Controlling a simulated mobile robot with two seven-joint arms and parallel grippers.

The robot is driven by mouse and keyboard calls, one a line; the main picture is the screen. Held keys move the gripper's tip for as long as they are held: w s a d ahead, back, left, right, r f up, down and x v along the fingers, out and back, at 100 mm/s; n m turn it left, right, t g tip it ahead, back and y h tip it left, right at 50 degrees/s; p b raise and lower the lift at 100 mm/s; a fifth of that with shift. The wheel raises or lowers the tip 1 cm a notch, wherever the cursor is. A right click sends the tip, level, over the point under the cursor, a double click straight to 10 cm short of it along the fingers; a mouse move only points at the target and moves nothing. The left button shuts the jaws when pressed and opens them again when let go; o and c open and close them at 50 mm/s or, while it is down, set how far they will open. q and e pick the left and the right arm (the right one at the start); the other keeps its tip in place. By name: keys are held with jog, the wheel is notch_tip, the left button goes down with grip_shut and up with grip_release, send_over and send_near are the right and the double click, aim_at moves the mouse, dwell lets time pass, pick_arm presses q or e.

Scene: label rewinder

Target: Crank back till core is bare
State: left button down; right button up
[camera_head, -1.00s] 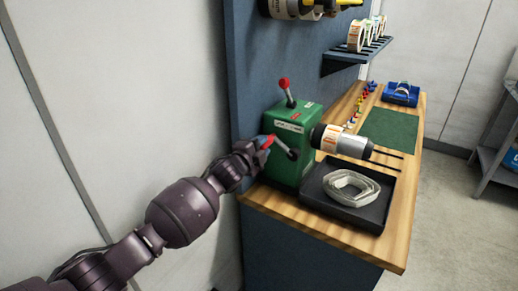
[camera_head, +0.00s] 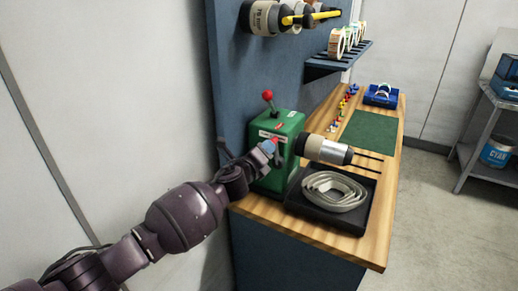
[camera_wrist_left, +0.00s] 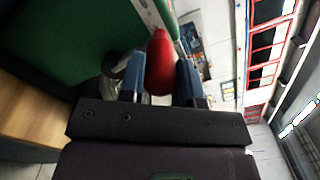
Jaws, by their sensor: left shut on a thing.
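The green rewinder box (camera_head: 275,178) stands at the near left end of the wooden bench. Its crank has a red grip (camera_head: 275,140), which also shows in the left wrist view (camera_wrist_left: 160,62). My left gripper (camera_head: 268,147) is shut on this grip, with blue fingers on both sides of it in the left wrist view (camera_wrist_left: 160,78). The core (camera_head: 314,147) sticks out sideways from the box and shows a plain tan surface beside a silver and black part. A loose pale strip (camera_head: 335,192) lies coiled in the black tray (camera_head: 310,216). My right gripper is not in view.
A red-knobbed lever (camera_head: 267,96) stands on top of the box. Behind are a green mat (camera_head: 370,131), a blue bin (camera_head: 383,99) and small coloured pieces. A shelf with rolls (camera_head: 338,63) hangs on the blue panel. A grey shelf rack (camera_head: 482,140) stands right.

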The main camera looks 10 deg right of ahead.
pick_arm(q)
jog(key=shift+s+d+r+m, duration=0.2)
jog(key=shift+s+d+m, duration=0.15)
jog(key=shift+d+m, duration=0.25)
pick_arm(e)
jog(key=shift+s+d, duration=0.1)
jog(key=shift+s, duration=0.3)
pick_arm(q)
jog(key=shift+s+m, duration=0.1)
jog(key=shift+m, duration=0.2)
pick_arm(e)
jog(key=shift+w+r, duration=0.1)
pick_arm(q)
jog(key=c, duration=0.8)
grip_release()
jog(key=shift+f, duration=0.1)
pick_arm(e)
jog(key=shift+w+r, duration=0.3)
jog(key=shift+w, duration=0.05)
pick_arm(q)
jog(key=shift+a, duration=0.1)
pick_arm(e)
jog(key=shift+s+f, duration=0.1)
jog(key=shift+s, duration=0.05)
